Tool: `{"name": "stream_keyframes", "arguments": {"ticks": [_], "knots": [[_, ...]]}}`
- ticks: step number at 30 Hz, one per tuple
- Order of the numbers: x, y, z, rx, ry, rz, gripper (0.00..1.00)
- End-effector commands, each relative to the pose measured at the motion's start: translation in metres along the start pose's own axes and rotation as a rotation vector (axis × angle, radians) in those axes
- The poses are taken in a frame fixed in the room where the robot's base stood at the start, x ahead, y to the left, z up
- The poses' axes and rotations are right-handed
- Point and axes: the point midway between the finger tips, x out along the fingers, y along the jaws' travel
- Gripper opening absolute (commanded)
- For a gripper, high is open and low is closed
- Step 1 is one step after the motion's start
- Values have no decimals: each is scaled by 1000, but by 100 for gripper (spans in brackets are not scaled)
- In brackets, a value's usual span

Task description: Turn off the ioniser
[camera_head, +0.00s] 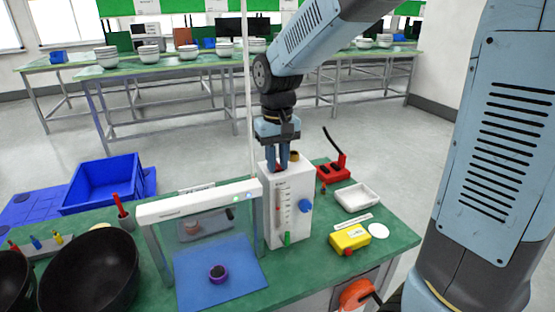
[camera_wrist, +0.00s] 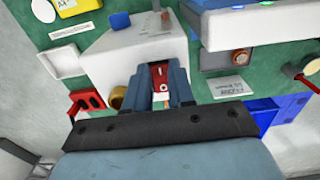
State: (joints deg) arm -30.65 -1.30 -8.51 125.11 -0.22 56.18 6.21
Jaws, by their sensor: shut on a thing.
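My gripper (camera_head: 277,163) points down at the top of a tall white box (camera_head: 290,205) with a scale, a blue knob (camera_head: 305,206) and a green fitting on its front. In the wrist view, its two grey-blue fingers (camera_wrist: 160,80) are shut on a small red part (camera_wrist: 158,74) with a pale patch, at the top of this box. The fingers partly hide the red part. A white bar (camera_head: 200,201) stands over a blue mat at the left of the box, with a blue and a green light lit. I cannot read which unit is labelled ioniser.
A brass-coloured ring (camera_wrist: 117,97) sits close beside the fingers. A red stand with a black lever (camera_head: 336,170), a white tray (camera_head: 355,197) and a yellow box (camera_head: 350,237) are at the right. Black bowls (camera_head: 90,275) and a blue crate (camera_head: 103,184) are at the left.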

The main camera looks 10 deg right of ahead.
Motion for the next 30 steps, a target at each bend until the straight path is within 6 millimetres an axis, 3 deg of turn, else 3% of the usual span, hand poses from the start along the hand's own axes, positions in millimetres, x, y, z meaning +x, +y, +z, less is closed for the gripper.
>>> {"name": "stream_keyframes", "arguments": {"ticks": [4, 11, 22, 30], "knots": [[0, 0, 0, 0, 0, 0, 0], [0, 1, -2, 2, -26, 1, 0], [-2, 1, -8, 2, -232, 2, 0], [-3, 1, -8, 2, -258, 1, 0]]}}
